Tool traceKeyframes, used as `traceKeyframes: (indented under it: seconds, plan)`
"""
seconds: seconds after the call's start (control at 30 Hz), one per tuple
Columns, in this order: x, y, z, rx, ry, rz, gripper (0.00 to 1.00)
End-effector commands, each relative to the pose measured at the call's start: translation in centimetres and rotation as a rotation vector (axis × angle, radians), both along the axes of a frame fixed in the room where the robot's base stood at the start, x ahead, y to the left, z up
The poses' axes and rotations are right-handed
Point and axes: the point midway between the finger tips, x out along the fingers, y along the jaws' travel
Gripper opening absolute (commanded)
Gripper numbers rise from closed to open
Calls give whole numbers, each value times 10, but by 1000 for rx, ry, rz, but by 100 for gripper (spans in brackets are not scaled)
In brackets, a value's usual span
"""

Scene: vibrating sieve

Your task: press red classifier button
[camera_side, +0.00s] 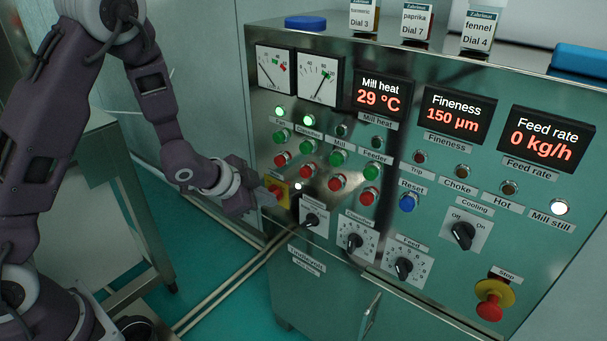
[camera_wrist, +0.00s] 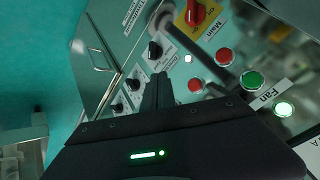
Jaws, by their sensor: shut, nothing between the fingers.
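The red classifier button (camera_side: 308,170) is in the second column of the panel, below the green classifier button (camera_side: 309,146) and a lit green classifier lamp (camera_side: 308,119). My gripper (camera_side: 262,196) is in front of the panel's left edge, by the yellow main switch plate. In the wrist view my gripper's fingers (camera_wrist: 159,82) are together and empty. A red button (camera_wrist: 195,85), seemingly the classifier one, shows just right of the fingertips. Whether the fingers touch the panel cannot be told.
The red fan button (camera_wrist: 225,57), green fan button (camera_wrist: 252,80) and main switch (camera_wrist: 195,15) are close by. Several black dials (camera_side: 354,242) run below the buttons. A red stop button (camera_side: 490,305) is at lower right. Spice jars (camera_side: 416,22) stand on top.

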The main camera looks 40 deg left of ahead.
Motion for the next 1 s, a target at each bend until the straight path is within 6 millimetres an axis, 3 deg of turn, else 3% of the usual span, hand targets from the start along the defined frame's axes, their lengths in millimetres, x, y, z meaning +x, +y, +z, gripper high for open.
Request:
traceKeyframes:
  seconds: [0.33,0.8,1.0]
  plan:
    - [7,0,1,-1,-1,2,0]
    - [72,0,0,-2,0,3,0]
    - [86,0,1,-2,0,3,0]
